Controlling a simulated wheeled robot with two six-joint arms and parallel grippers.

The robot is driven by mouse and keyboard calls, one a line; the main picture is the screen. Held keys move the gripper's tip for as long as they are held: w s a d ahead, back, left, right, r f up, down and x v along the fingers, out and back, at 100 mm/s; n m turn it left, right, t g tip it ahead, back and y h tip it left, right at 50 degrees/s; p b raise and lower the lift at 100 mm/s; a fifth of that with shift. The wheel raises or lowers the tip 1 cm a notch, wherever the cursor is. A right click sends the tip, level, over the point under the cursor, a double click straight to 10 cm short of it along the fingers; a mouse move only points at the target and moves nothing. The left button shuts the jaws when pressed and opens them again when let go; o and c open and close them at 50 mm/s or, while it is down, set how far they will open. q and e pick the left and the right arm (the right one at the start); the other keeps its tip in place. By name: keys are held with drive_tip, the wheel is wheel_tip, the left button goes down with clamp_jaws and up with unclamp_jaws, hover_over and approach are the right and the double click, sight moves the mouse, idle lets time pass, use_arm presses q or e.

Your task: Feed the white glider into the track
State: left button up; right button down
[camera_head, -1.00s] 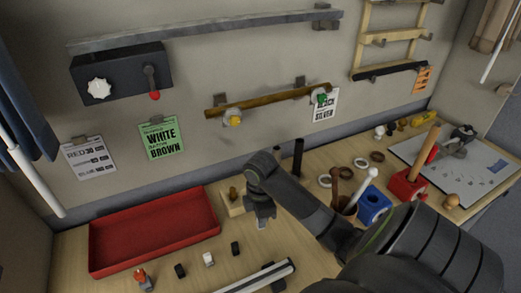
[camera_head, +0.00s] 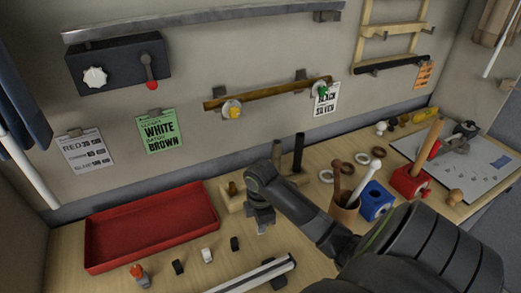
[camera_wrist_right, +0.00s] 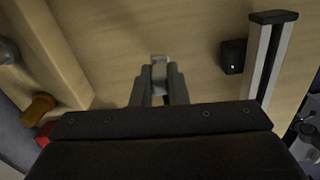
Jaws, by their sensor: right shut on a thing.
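My right gripper (camera_head: 262,222) is above the table, and it also shows in the right wrist view (camera_wrist_right: 160,88). Its fingers are shut on a small pale block (camera_wrist_right: 159,60), mostly hidden between them. The track (camera_wrist_right: 271,60), a pale rail with a dark slot and a black end piece, lies to the right of the gripper in the wrist view, apart from it. In the head view the track (camera_head: 250,279) is at the bottom edge, partly cut off. A white glider (camera_head: 207,255) stands on the table between two black ones. My left gripper is not in view.
A black glider (camera_head: 178,267) and another (camera_head: 235,243) flank the white one. A black block (camera_wrist_right: 233,56) sits beside the track. A red tray (camera_head: 150,228) lies at left.

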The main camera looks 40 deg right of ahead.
drive_tip(key=shift+f+b, duration=0.75)
drive_tip(key=shift+f, duration=0.95)
drive_tip(key=c, duration=1.3)
unclamp_jaws()
drive_tip(key=shift+c, duration=0.2)
drive_tip(key=shift+r, duration=0.1)
drive_tip(key=shift+r+p, duration=0.4)
drive_tip(key=shift+p, duration=0.45)
drive_tip(key=shift+c, duration=0.3)
clamp_jaws()
